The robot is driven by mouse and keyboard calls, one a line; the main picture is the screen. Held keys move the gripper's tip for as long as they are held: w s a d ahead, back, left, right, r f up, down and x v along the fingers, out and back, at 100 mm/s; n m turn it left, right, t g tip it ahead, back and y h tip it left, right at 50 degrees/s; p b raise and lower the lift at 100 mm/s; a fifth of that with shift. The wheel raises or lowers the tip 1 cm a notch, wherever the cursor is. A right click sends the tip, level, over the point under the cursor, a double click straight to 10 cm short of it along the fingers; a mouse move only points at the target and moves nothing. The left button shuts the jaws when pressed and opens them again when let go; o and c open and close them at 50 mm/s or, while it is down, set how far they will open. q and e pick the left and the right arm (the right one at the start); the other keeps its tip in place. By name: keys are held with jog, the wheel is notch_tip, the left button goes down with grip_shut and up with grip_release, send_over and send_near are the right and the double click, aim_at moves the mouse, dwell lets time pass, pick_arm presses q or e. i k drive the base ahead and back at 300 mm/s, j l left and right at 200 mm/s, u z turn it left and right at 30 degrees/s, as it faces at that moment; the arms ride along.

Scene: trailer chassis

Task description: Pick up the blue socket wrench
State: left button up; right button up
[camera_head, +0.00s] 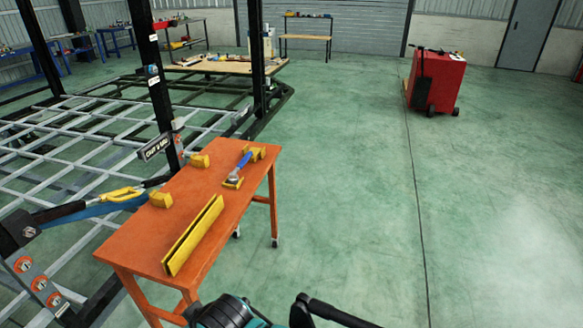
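The blue socket wrench (243,160) lies on the orange table (190,196), toward its far right side. It has a blue handle and a grey metal head at the near end. The near end rests at a small yellow holder (232,184), and the far end is by another yellow block (259,153). Nothing is seen gripping it. I cannot make out either of my grippers.
A long yellow channel (194,236) and two yellow blocks (199,161) (160,200) sit on the table. A black post (152,80) and metal frame (60,140) stand left. A red wheeled cabinet (437,80) stands far right. A dark teal-and-black object (225,313) shows at the bottom. Floor right of the table is clear.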

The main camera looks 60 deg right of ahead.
aim_at(232, 179)
jog(key=z, duration=1.5)
jog(key=u, duration=1.05)
jog(key=i+l, duration=0.1)
jog(key=l, duration=0.3)
jog(key=i+l, duration=0.1)
jog(key=l, duration=0.25)
jog(key=i+l, duration=0.1)
jog(key=l, duration=0.3)
jog(key=i+l, duration=0.2)
jog(key=l, duration=0.2)
jog(key=i+l, duration=0.25)
jog(key=l, duration=0.15)
jog(key=i+l, duration=0.2)
jog(key=l, duration=0.2)
jog(key=i+l+z, duration=0.1)
jog(key=i+l, duration=0.15)
jog(key=l, duration=0.2)
